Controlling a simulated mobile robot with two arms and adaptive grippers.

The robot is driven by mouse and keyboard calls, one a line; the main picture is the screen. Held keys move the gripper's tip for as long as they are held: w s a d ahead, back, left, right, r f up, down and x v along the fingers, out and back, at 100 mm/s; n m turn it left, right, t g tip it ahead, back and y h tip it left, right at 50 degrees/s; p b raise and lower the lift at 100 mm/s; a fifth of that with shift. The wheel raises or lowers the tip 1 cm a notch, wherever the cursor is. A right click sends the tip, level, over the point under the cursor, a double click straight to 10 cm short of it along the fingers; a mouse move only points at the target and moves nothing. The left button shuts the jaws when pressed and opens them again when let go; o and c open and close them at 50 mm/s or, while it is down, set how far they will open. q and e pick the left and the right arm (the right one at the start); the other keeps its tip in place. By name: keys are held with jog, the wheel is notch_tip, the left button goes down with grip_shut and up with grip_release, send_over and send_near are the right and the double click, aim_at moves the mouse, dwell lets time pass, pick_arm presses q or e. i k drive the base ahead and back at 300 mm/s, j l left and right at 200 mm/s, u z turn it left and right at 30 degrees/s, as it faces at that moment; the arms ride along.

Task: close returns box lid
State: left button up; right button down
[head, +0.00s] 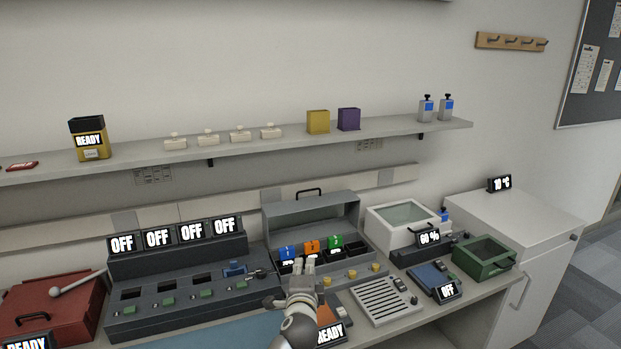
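No box here bears a readable returns label, so I cannot tell for certain which is the returns box. A grey case (274,268) on the bench has its handled lid (311,217) raised at the back. Blue (287,252), orange (312,247) and green (335,242) tagged items stand inside it. My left gripper (303,267) is in front of the case, overlapping its front edge in the view. Its fingers point away from me; their gap is too small to judge, and contact is unclear. My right gripper is out of view.
A red box (60,301) lies at left with a pale-ended lever. Beside it is a dark charger bank (190,300) with OFF displays. A white windowed box (405,225) and green box (483,258) stand at right. A shelf (370,134) runs above.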

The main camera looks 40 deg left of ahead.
aim_at(347, 223)
jog(key=i+j, duration=1)
jog(key=j, duration=0.25)
